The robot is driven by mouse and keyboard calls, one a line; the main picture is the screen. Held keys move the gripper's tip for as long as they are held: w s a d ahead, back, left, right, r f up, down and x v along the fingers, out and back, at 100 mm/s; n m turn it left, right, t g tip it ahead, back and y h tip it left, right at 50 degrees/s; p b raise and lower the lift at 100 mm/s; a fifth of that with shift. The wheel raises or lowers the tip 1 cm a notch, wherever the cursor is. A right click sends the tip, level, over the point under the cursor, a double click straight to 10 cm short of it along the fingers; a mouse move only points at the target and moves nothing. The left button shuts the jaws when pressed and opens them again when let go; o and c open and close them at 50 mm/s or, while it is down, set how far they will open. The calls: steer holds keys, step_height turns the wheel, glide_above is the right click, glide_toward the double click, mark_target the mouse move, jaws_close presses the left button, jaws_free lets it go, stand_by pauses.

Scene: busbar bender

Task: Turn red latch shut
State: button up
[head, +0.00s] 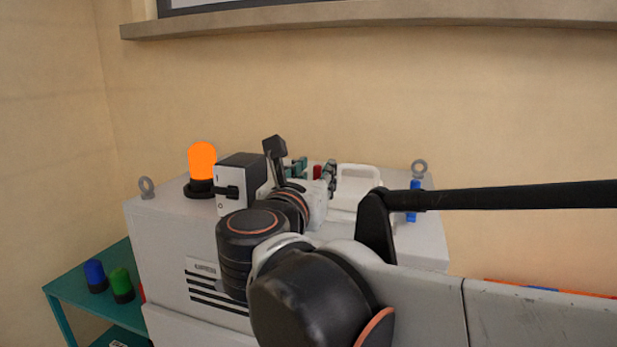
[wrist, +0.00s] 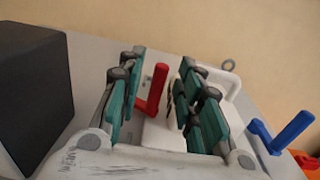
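The red latch (wrist: 155,92) stands up from the machine top in the wrist view, an upright bar with a short foot to its left. In the head view only a small part of the red latch (head: 317,172) shows, behind my arm. My gripper (wrist: 158,95) is open, with its teal fingers on either side of the latch. It also shows in the head view (head: 315,170). A gap shows between the latch and the fingers on both sides. I cannot tell whether the latch is at the depth of the fingertips.
A black-fronted box (head: 240,180) and a lit orange beacon (head: 202,163) stand left on the machine. A blue lever (wrist: 283,133) stands to the right, beside a white handle (head: 358,172). A teal shelf (head: 75,300) with coloured lamps is at lower left.

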steer(key=shift+w+d, duration=0.1)
steer(key=shift+w, duration=0.2)
jaws_close()
steer(key=shift+d, duration=0.1)
steer(key=shift+w+d+n+y, duration=0.15)
steer(key=shift+d+n+y, duration=0.15)
steer(key=shift+n+y, duration=0.45)
steer(key=shift+w+d+n+t+y, duration=0.15)
steer(key=shift+n+t+y, duration=0.3)
steer(key=shift+y, duration=0.6)
steer(key=shift+w, duration=0.1)
